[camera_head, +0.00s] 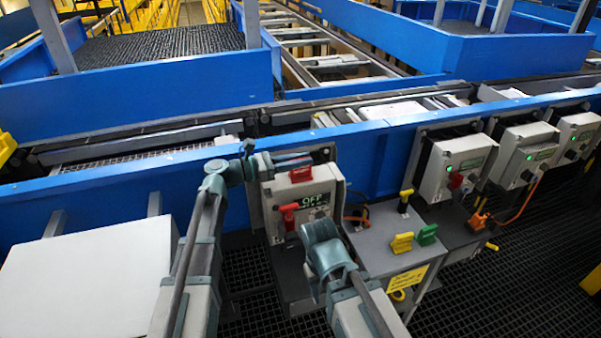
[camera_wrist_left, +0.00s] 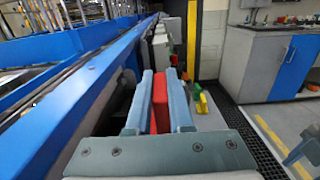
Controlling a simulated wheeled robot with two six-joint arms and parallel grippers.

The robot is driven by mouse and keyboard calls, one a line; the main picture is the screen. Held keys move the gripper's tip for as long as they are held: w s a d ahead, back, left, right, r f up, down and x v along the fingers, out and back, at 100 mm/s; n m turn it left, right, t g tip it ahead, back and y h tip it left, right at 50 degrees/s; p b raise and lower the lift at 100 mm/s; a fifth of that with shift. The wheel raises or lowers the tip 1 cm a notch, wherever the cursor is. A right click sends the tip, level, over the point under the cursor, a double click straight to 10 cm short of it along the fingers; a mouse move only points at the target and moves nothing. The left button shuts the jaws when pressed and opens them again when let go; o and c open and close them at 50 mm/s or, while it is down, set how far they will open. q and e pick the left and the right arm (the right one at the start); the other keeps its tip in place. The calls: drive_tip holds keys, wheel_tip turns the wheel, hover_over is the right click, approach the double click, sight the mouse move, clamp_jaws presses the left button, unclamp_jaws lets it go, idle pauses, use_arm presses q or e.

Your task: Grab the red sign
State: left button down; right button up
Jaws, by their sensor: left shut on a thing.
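The red sign (camera_head: 300,174) shows in the head view at the top front of a grey control box whose display reads OFF. In the left wrist view the red sign (camera_wrist_left: 160,103) stands as a tall red slab between the two blue-grey fingers. My left gripper (camera_head: 296,161) is shut on it, reaching over the box from the left. Whether the sign touches the box is hard to tell. My right arm ends in front of the box; its fingers cannot be made out.
The control box (camera_head: 325,192) carries a red handle (camera_head: 288,213). A grey stand (camera_head: 385,238) at right holds yellow and green signs (camera_head: 427,234). More control boxes (camera_head: 455,165) stand further right. A blue conveyor rail (camera_head: 365,150) runs behind. A white surface (camera_head: 85,280) is at left.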

use_arm(q)
drive_tip(key=shift+r, duration=0.2)
idle(0.3)
wheel_tip(320, 180, up, 2)
drive_tip(key=p, duration=0.2)
drive_tip(key=shift+r+p, duration=0.1)
drive_tip(key=shift+p, duration=0.2)
drive_tip(key=shift+s+r+p, duration=0.25)
drive_tip(key=shift+r+p, duration=0.45)
drive_tip(key=shift+p, duration=0.05)
drive_tip(key=s+a+r, duration=0.1)
drive_tip(key=s+a, duration=0.2)
drive_tip(key=s, duration=1.2)
drive_tip(key=shift+s+p, duration=0.15)
drive_tip(key=shift+p, duration=0.3)
